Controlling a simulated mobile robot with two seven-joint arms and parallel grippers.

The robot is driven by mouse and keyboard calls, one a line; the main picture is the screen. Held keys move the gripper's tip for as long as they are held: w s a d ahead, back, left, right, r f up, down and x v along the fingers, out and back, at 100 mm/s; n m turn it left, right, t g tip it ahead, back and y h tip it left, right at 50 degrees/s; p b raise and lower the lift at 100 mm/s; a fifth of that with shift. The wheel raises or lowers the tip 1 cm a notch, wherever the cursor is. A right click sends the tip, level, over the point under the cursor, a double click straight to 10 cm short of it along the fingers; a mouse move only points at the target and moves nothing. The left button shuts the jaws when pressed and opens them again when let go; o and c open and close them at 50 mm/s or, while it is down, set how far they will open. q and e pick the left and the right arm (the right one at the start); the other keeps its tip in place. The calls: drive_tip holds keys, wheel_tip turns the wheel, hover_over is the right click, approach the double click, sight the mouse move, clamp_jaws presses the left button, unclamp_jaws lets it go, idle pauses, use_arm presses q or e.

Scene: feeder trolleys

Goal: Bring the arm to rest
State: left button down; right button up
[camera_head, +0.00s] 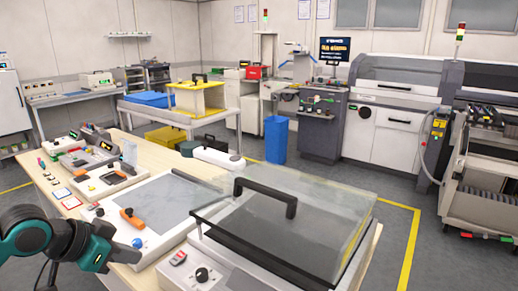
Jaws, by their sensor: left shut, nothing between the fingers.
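My left arm, dark grey with teal joints, comes in low at the left edge in the head view. Its gripper (126,254) is shut and empty. It appears over the front left edge of the wooden workbench (122,278), close to a blue knob (137,243) and the orange-handled tool on the flat grey-topped unit (160,208). Whether it touches anything there I cannot tell. My right arm and gripper are not in view.
A box with a clear lid and black handle (265,196) fills the bench's front right. Small devices crowd the bench's left.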

use_arm(q)
drive_tip(key=s+d+f+g, duration=0.2)
drive_tip(key=s+d+f, duration=0.9)
drive_tip(key=d, duration=0.1)
drive_tip(key=s+a+f+n+g+y, duration=0.1)
drive_tip(key=s+n+y, duration=0.1)
drive_tip(key=s, duration=0.4)
drive_tip(key=s+a+f+n+y, duration=0.2)
drive_tip(key=s+n, duration=0.1)
drive_tip(key=s, duration=0.3)
drive_tip(key=w+d+f+m+t+h, duration=0.1)
drive_tip(key=w+d+f+t, duration=0.2)
drive_tip(key=w+f+t, duration=0.3)
drive_tip(key=shift+w+f+t, duration=0.4)
drive_tip(key=shift+w+f, duration=0.4)
drive_tip(key=shift+f, duration=0.55)
drive_tip(key=shift+d, duration=0.1)
